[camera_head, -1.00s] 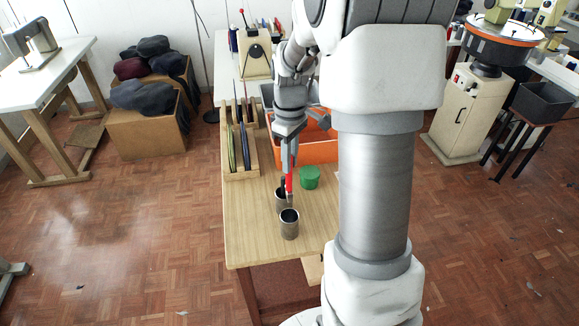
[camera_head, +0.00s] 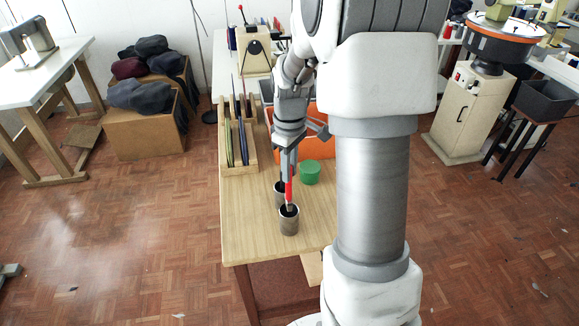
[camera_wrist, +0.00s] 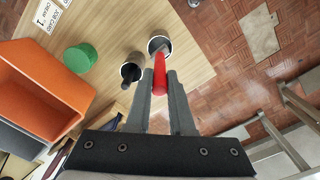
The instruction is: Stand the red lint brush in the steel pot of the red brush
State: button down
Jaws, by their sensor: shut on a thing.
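My gripper (camera_head: 289,172) is shut on the red lint brush (camera_head: 289,190), which hangs upright below the fingers. In the wrist view the red brush (camera_wrist: 160,76) sits between the fingertips and its far end reaches the mouth of one steel pot (camera_wrist: 152,42). In the head view the brush's lower end overlaps the mouth of this front steel pot (camera_head: 289,226); I cannot tell how far inside it is. A second steel pot (camera_head: 279,199) stands just behind, partly hidden. In the wrist view this second pot (camera_wrist: 137,59) has a dark handle standing in it.
A green round tub (camera_head: 310,173) stands right of the pots. An orange bin (camera_head: 319,148) is behind it, and a wooden rack (camera_head: 251,160) with upright boards is at the back left. The table (camera_head: 246,222) is bare to the left of the pots.

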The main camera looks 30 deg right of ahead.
aim_at(289, 198)
jog(key=shift+f+b, duration=1.9)
jog(key=shift+f, duration=1.25)
jog(key=c, duration=0.7)
grip_release()
jog(key=shift+r, duration=0.1)
notch_tip(289, 198, up, 16)
jog(key=p, duration=0.3)
jog(key=shift+r, duration=0.65)
